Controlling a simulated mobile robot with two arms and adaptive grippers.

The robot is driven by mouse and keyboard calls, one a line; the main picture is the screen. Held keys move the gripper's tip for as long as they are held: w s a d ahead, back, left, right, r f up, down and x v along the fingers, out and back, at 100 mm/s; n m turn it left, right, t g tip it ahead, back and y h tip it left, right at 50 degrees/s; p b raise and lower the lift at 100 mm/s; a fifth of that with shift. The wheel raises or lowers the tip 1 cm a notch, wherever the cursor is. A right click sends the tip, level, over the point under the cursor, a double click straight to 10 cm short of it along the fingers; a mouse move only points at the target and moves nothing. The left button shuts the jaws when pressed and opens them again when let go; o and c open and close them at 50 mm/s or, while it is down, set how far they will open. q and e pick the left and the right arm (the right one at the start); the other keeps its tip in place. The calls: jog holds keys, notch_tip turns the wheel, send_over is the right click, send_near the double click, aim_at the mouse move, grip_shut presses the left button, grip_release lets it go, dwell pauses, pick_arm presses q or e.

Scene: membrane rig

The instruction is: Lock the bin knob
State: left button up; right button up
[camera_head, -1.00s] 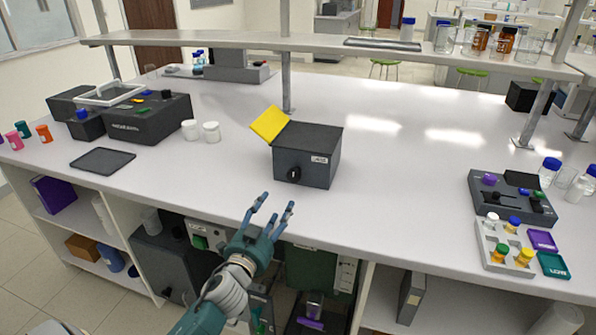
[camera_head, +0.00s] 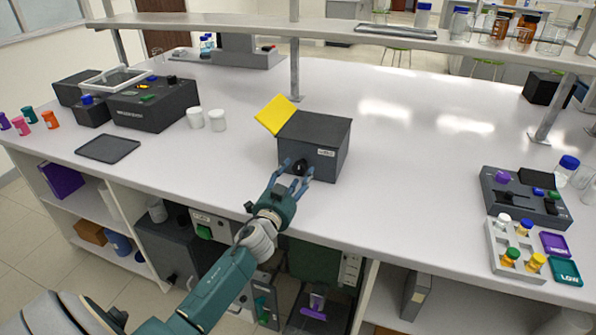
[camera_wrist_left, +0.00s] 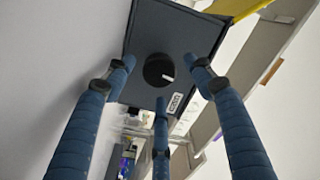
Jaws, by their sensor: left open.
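The dark grey bin (camera_head: 320,140) stands on the white bench, with a yellow flap (camera_head: 277,114) tilted up at its left rear. Its black round knob (camera_head: 299,167) is on the front face, beside a small white label. In the left wrist view the knob (camera_wrist_left: 159,70) shows a short white mark pointing toward the lower right. My left gripper (camera_head: 296,173) is open in front of the knob, its fingers spread around it. In the wrist view the fingers are apart from the knob, with nothing between them. My right gripper is not in view.
A dark device with a clear lid (camera_head: 150,107) and two white jars (camera_head: 206,120) stand to the left. A flat dark tray (camera_head: 108,148) lies near the front edge. A control box (camera_head: 525,197) and vial rack (camera_head: 500,245) are at right. Bench between bin and rack is clear.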

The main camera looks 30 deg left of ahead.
pick_arm(q)
jog(key=shift+x, duration=0.8)
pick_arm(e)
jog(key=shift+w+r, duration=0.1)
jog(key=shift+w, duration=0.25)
pick_arm(q)
jog(key=c, duration=1.1)
jog(key=shift+c, duration=0.2)
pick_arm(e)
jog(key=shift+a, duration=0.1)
